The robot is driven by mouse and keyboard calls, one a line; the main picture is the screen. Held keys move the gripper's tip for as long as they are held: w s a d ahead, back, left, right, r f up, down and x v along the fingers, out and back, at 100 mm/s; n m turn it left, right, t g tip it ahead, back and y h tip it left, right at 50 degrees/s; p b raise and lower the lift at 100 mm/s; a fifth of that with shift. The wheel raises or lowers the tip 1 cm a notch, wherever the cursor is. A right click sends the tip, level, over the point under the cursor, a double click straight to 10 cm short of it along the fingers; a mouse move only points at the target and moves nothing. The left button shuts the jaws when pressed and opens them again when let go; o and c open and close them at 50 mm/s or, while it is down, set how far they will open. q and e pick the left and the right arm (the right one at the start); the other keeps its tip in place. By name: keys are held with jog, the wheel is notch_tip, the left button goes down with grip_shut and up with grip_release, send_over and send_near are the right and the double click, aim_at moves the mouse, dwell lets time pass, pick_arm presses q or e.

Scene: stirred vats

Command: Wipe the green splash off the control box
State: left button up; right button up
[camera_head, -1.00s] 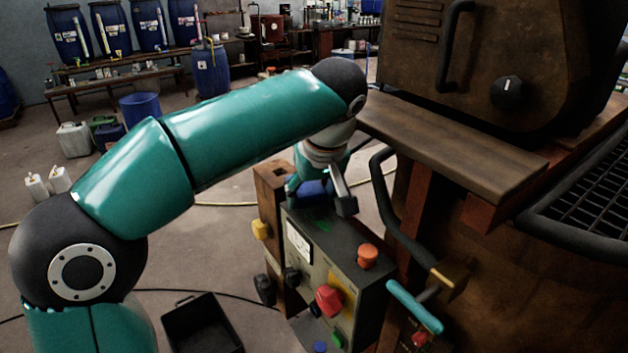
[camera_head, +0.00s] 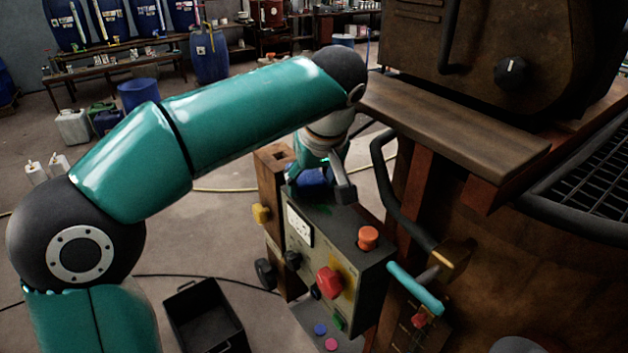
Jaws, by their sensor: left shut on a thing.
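The control box (camera_head: 345,222) is a grey-green box with a dark top, standing beside the brown vat. A faint green patch (camera_head: 323,209), seemingly the splash, shows on its top face just in front of my left gripper. My left gripper (camera_head: 322,181) is over the far end of the box top, shut on a blue wiping pad (camera_head: 312,178). The pad is low at the box top and partly hidden by the gripper; I cannot tell whether it touches. My right gripper is out of view.
A black crate (camera_head: 206,316) lies on the floor.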

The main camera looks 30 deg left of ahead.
aim_at(330, 216)
pick_arm(q)
jog(key=shift+f+b, duration=0.65)
jog(key=shift+f, duration=0.15)
jog(key=shift+s+d+r, duration=0.1)
jog(key=shift+s+d, duration=0.25)
jog(key=shift+d, duration=0.4)
jog(key=shift+s+d+r, duration=0.1)
jog(key=shift+s+d, duration=0.2)
jog(key=shift+d, duration=0.45)
jog(key=shift+s+d+f+b, duration=0.1)
jog(key=shift+s+d+b, duration=0.15)
jog(key=shift+d, duration=0.25)
jog(key=shift+s+d+f+b, duration=0.1)
jog(key=shift+s+d+b, duration=0.1)
jog(key=shift+d, duration=0.3)
jog(key=shift+s+d, duration=0.25)
jog(key=shift+d, duration=0.4)
jog(key=shift+s+d, duration=0.3)
jog(key=shift+d, duration=0.4)
jog(key=shift+s+d, duration=0.25)
jog(key=shift+d, duration=0.4)
jog(key=shift+w+a+r, duration=0.1)
jog(key=shift+w+a, duration=0.25)
jog(key=shift+a, duration=0.5)
jog(key=shift+w+a+r, duration=0.1)
jog(key=shift+w+a, duration=0.25)
jog(key=shift+a, duration=0.45)
